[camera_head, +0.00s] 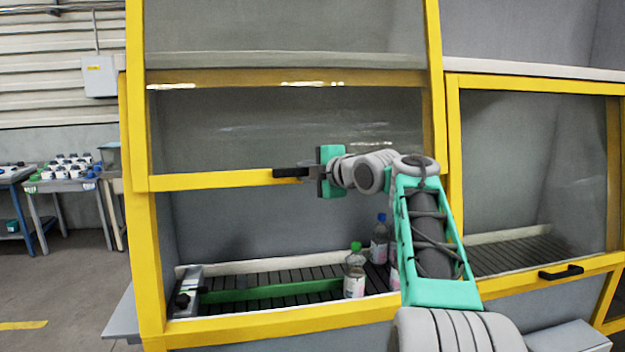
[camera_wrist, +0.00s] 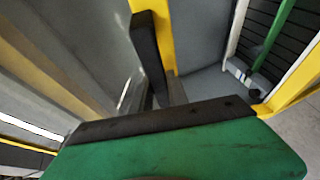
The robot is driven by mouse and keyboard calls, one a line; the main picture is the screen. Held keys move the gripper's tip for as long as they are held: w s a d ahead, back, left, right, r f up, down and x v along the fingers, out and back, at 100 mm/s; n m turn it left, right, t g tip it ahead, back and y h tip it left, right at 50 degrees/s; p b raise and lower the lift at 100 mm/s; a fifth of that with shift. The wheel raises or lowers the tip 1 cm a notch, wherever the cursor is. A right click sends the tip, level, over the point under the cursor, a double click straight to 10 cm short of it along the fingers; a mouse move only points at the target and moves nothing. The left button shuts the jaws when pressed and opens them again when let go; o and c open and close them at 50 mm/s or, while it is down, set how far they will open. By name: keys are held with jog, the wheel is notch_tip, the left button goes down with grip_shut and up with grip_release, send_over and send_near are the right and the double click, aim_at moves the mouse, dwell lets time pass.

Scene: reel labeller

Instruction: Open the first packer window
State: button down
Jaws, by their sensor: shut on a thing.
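The first packer window (camera_head: 215,180) is the yellow-framed clear pane on the left in the head view. Its lower bar stands well above the sill, leaving an open gap below. Its black handle (camera_head: 288,173) is on that bar. My gripper (camera_head: 310,171) is at the handle and shut on it. In the wrist view the dark handle (camera_wrist: 147,45) runs up from the jaws, beside the yellow bar (camera_wrist: 185,35). My gripper hides part of the handle, and my arm covers the right part of the opening.
Several bottles (camera_head: 355,272) stand on the conveyor (camera_head: 290,300) behind the opening, near a green rail (camera_head: 270,291). A second window (camera_head: 535,170) to the right is down, with its black handle (camera_head: 561,272) low. A table with small items (camera_head: 62,185) stands far left. The floor there is clear.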

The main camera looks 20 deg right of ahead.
jog(key=shift+r, duration=0.1)
jog(key=c, duration=1.4)
grip_release()
jog(key=shift+a, duration=0.1)
jog(key=shift+c, duration=0.2)
jog(key=shift+o, duration=0.8)
jog(key=b+v, duration=0.2)
jog(key=v, duration=0.6)
jog(key=shift+b, duration=0.4)
jog(key=shift+w, duration=0.1)
